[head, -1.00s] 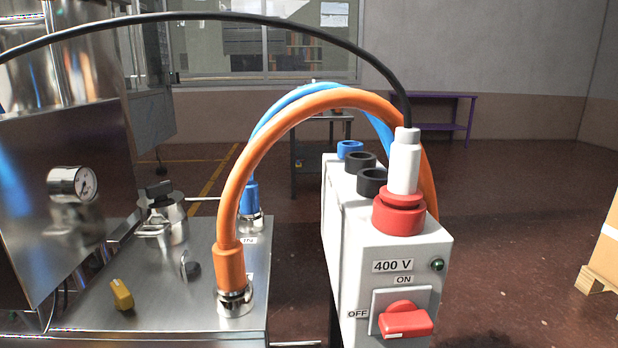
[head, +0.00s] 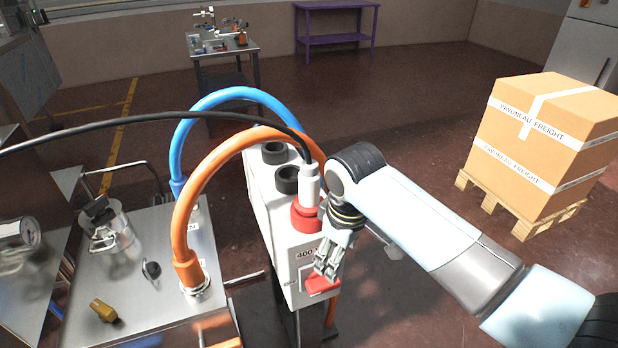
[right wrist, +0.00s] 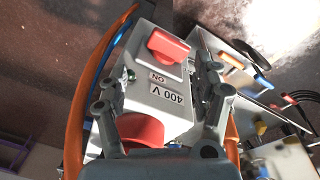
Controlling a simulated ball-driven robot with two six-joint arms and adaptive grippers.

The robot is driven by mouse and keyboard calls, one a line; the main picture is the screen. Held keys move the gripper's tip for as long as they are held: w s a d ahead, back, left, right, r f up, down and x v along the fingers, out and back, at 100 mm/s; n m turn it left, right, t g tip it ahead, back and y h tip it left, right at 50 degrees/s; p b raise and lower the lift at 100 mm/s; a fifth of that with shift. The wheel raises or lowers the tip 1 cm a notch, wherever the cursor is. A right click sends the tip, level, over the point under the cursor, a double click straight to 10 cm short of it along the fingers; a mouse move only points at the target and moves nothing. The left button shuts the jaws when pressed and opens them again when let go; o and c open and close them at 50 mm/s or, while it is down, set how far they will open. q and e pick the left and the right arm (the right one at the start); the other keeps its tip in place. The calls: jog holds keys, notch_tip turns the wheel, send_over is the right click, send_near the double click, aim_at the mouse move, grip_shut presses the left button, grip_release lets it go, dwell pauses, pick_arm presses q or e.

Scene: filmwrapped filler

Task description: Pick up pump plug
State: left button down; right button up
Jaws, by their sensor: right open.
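The pump plug (head: 310,185) is white with a black cable (head: 235,116) leaving its top. It stands upright in the red socket (head: 303,219) on top of the white 400 V box (head: 272,212). My right gripper (head: 326,268) is open and empty, in front of the box, below the plug and close to the red rotary switch (head: 320,284). The right wrist view shows its fingers (right wrist: 156,84) spread to either side of the box front, with the red switch (right wrist: 168,47) beyond and the red socket (right wrist: 141,130) nearer. The plug cannot be made out there. My left gripper is not in view.
An orange hose (head: 183,222) and a blue hose (head: 217,98) arch close to the box's left. Black sockets (head: 287,179) sit behind the plug. A steel bench (head: 145,285) with a pot is at left. A carton (head: 535,150) on a pallet stands right.

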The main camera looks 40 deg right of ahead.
notch_tip(320, 180, up, 17)
jog(key=n+p, duration=0.2)
jog(key=p, duration=0.3)
send_over(309, 182)
jog(key=s, duration=0.1)
jog(key=r, duration=0.1)
jog(key=w, duration=0.1)
jog(key=w+r+g, duration=0.1)
jog(key=shift+d+r+n+y, duration=0.3)
jog(key=shift+r, duration=0.05)
jog(key=shift+w+r, duration=0.2)
jog(key=shift+w, duration=0.1)
notch_tip(309, 182, down, 5)
jog(key=shift+r, duration=0.2)
jog(key=f, duration=0.3)
jog(key=f+p, duration=0.1)
jog(key=f, duration=0.1)
jog(key=shift+d+f, duration=0.3)
jog(key=shift+f, duration=0.05)
grip_shut()
